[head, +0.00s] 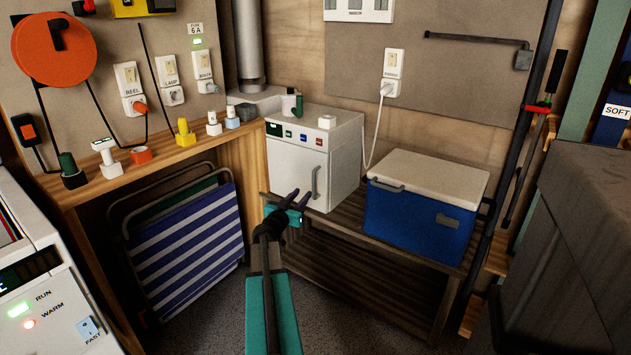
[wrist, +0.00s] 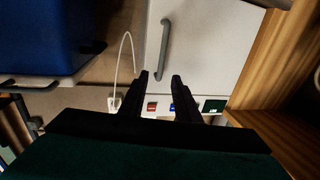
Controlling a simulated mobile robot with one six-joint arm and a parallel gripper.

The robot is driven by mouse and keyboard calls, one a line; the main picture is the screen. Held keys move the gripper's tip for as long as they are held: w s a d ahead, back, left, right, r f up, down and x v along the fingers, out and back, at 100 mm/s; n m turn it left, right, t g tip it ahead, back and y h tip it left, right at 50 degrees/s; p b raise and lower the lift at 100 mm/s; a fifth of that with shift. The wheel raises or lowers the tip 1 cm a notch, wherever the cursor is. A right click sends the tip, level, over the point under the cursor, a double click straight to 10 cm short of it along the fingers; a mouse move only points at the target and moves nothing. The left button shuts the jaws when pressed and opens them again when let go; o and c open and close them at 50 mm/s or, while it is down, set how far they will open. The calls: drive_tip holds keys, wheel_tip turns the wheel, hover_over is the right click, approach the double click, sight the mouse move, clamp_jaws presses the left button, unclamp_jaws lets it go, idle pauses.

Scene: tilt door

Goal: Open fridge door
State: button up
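The small white fridge (head: 342,155) stands on a dark slatted bench in the head view. Its door (head: 290,167) looks shut and has a grey vertical handle (head: 314,182) near its right edge. My gripper (head: 301,197) is in front of the door, just left of and below the handle in that view. In the wrist view, which looks upside down, my gripper (wrist: 161,77) has two black fingers spread apart with nothing between them. The handle (wrist: 164,50) shows beyond the fingertips against the white door (wrist: 208,55). Whether a finger touches it I cannot tell.
A blue cooler with a white lid (head: 420,215) stands right of the fridge on the bench (head: 385,262). A wooden counter (head: 185,165) with a folded striped chair (head: 190,235) under it is on the left. Small items (head: 290,104) sit on the fridge top.

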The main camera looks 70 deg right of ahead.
sight(314, 181)
drive_tip(key=shift+s+d, duration=0.2)
drive_tip(key=shift+d, duration=2.85)
drive_tip(key=shift+s+d, duration=0.2)
drive_tip(key=shift+d, duration=2.85)
